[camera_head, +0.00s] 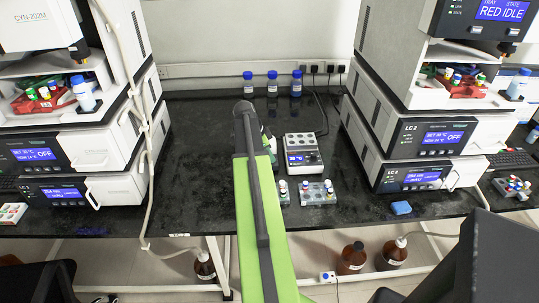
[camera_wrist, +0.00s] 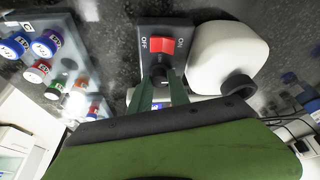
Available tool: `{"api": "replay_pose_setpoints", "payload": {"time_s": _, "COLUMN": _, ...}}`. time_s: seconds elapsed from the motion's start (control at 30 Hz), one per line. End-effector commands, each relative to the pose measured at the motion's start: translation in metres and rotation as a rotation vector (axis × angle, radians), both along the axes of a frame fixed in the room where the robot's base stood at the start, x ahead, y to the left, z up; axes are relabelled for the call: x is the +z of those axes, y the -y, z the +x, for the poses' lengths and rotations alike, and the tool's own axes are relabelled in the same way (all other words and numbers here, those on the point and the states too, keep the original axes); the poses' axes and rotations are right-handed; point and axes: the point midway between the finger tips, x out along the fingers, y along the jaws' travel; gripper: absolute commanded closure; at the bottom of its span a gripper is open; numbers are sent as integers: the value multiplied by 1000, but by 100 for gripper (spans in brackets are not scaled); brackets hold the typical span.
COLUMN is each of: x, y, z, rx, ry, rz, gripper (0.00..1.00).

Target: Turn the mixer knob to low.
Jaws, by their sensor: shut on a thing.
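The mixer (camera_wrist: 228,48), white with a dark cup-like part, shows in the wrist view at upper right. Its dark front panel (camera_wrist: 148,30) carries a red switch (camera_wrist: 166,47) between the words OFF and ON. Below the switch is a small dark knob (camera_wrist: 160,72). The two fingers of my gripper (camera_wrist: 161,82) reach up to this knob and are shut on it. The knob's pointer and any low mark are too small or hidden to read. In the head view my arm covers most of the mixer (camera_head: 272,145) and the gripper.
A vial rack (camera_wrist: 50,60) stands left of the mixer in the wrist view. Blue-capped bottles (camera_head: 272,85) stand behind. Instrument stacks flank the dark bench (camera_head: 195,170).

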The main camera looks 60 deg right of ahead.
Motion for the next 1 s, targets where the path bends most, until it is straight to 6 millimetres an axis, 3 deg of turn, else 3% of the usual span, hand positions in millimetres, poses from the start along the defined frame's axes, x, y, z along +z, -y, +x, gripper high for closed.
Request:
{"api": "replay_pose_setpoints", "payload": {"time_s": 0.37, "x": 1, "y": -1, "z": 0, "rx": 139, "ry": 3, "rz": -10, "gripper": 100}}
{"api": "replay_pose_setpoints", "payload": {"time_s": 1.0, "x": 1, "y": -2, "z": -3, "rx": 725, "ry": 5, "rz": -9, "gripper": 100}}
